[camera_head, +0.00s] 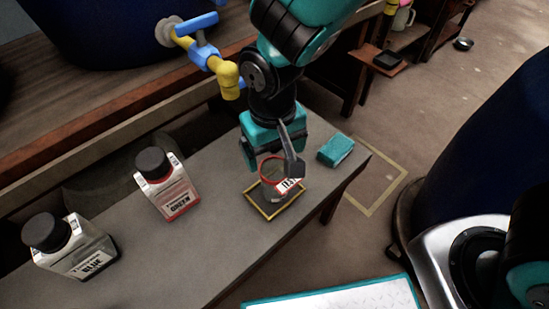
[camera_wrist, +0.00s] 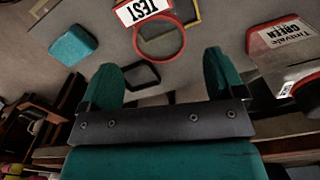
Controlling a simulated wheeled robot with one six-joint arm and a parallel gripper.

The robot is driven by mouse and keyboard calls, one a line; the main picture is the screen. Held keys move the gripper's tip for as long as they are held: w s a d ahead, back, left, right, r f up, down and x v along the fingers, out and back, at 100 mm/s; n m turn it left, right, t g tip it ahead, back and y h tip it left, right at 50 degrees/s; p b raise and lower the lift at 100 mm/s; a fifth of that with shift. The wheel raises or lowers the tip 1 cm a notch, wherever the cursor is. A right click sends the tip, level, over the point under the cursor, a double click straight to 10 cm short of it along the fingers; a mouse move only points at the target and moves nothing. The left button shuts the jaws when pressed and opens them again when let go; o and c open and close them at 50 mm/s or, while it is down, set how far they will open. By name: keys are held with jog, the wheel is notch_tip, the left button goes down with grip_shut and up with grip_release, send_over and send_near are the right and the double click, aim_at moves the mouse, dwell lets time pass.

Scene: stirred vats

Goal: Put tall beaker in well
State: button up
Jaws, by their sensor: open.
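A clear beaker (camera_head: 287,187) with a red rim and a TEST label stands on a dark pad with a yellow border (camera_head: 259,211) on the grey bench. My gripper (camera_head: 272,158) is open, pointing down just above and behind the beaker, and partly overlaps it in the head view. In the wrist view the beaker (camera_wrist: 145,11) lies at the top, beyond the tips of my open gripper (camera_wrist: 160,72), with nothing held between the fingers. I cannot identify a well with certainty.
A bottle labelled GREEN (camera_head: 168,187) and one labelled BLUE (camera_head: 75,248) stand on the bench left of the beaker. A teal block (camera_head: 336,150) lies to its right. A yellow pipe with a blue valve (camera_head: 212,58) sticks out behind the bench. Bare bench lies between the GREEN bottle and the pad.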

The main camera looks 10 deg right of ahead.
jog(key=s+d+r+n+y, duration=0.1)
jog(key=s+d+r+y, duration=0.1)
jog(key=s+d+r, duration=0.3)
jog(key=s+d+r+n+y, duration=0.2)
jog(key=s+d+r, duration=0.3)
jog(key=r, duration=0.7)
jog(key=shift+s+r+p, duration=0.15)
jog(key=shift+r+p, duration=0.05)
jog(key=shift+p, duration=0.1)
dwell(1.4)
